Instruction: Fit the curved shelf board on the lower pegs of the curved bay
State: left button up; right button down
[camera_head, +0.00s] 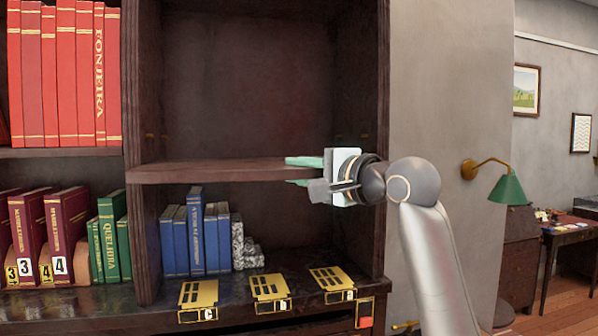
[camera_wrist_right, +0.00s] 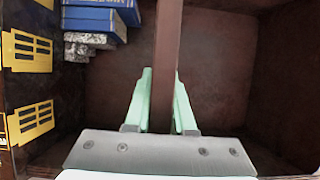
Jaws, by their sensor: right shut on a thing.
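The dark brown shelf board (camera_head: 215,172) lies roughly level across the middle of the open bay (camera_head: 250,80), with its left end close to the bay's left side wall. Whether it touches that wall or rests on pegs, I cannot tell. My right gripper (camera_head: 300,172) is shut on the board's right part, one green finger above and one below. In the right wrist view, the board (camera_wrist_right: 167,60) runs edge-on between the green fingers (camera_wrist_right: 160,85). Small brass spots (camera_head: 150,136) show on the bay's inside above the board. Lower pegs are not visible. My left gripper is not in view.
Blue books (camera_head: 195,240) and a grey speckled bookend (camera_head: 240,245) stand below the board. Several brass plates (camera_head: 268,290) lie along the front ledge. Red books (camera_head: 65,75) fill the bay to the left. The bay above the board is empty. A green lamp (camera_head: 507,190) hangs at right.

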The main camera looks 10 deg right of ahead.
jog(key=shift+w+a+r, duration=0.1)
jog(key=shift+w+r, duration=0.05)
jog(key=shift+w, duration=1.65)
jog(key=shift+w+a+r, duration=0.1)
jog(key=shift+w, duration=1.75)
jog(key=shift+w+r, duration=0.15)
jog(key=shift+w, duration=1.65)
jog(key=c, duration=0.7)
grip_release()
jog(key=shift+f, duration=0.15)
jog(key=shift+w+f, duration=0.15)
jog(key=shift+f, duration=0.3)
jog(key=shift+s+d+b, duration=0.3)
jog(key=shift+s+b, duration=0.2)
jog(key=shift+s, duration=0.05)
jog(key=b+v, duration=0.2)
jog(key=v, duration=0.3)
jog(key=b+v, duration=0.2)
jog(key=v, duration=0.3)
jog(key=shift+s+r, duration=0.1)
jog(key=shift+r, duration=0.15)
jog(key=shift+s+d+r, duration=0.1)
jog(key=shift+s+d, duration=0.15)
jog(key=shift+s, duration=0.35)
